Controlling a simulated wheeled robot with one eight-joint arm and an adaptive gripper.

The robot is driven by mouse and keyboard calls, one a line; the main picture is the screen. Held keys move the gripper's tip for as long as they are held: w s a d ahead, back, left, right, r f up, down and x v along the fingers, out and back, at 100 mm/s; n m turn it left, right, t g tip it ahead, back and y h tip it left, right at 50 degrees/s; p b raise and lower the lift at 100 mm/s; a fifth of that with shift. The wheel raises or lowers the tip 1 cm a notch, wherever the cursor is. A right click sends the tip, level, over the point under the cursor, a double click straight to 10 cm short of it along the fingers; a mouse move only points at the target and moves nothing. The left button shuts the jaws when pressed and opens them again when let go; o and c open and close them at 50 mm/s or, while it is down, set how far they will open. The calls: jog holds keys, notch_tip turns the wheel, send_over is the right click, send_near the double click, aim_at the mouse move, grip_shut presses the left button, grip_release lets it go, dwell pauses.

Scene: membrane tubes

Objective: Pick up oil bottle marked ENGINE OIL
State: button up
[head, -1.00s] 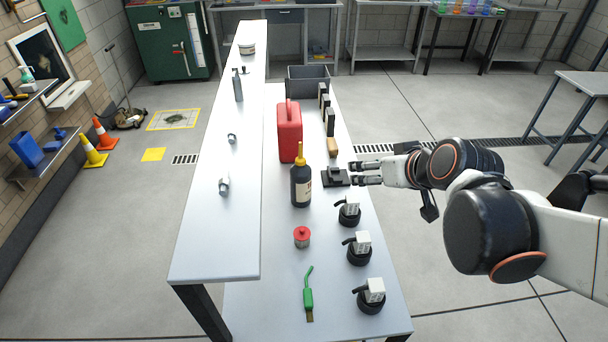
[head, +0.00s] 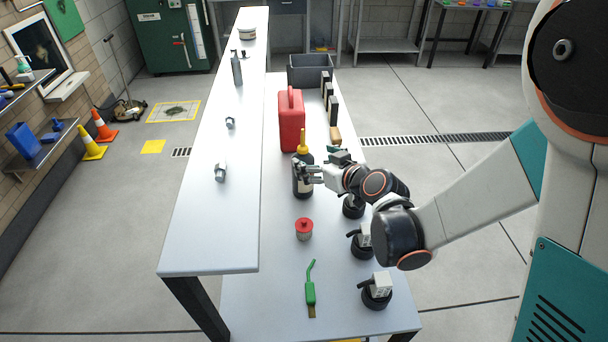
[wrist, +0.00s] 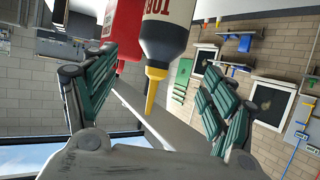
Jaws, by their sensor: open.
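A dark bottle with a yellow nozzle and a pale label (head: 303,187) stands upright on the lower table in the head view. It also shows in the wrist view (wrist: 168,40), upside down at the top, between my two green-padded fingers. Only part of its label lettering shows, and I cannot read ENGINE OIL on it. My gripper (head: 303,172) is at the bottle's upper right side, with its jaws open around or just beside it. I cannot tell whether a finger touches it.
A red jerry can (head: 291,122) stands just behind the bottle. A small red-lidded jar (head: 304,229) is in front, with a green-handled tool (head: 310,288) nearer. Several black-based pump items (head: 376,290) line the right edge. A raised shelf (head: 205,225) borders the left.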

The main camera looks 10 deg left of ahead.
aim_at(300, 191)
jog(key=w+a+f+b, duration=0.1)
jog(key=f, duration=0.1)
jog(key=w+a+f+b, duration=0.1)
jog(key=w+a+f, duration=0.1)
jog(key=f, duration=0.1)
jog(key=w+a+f+b, duration=0.1)
jog(key=w+f, duration=0.1)
jog(key=shift+w+a+f+b, duration=0.15)
jog(key=shift+a+f+b, duration=0.15)
jog(key=shift+f+b, duration=0.05)
jog(key=c, duration=1.6)
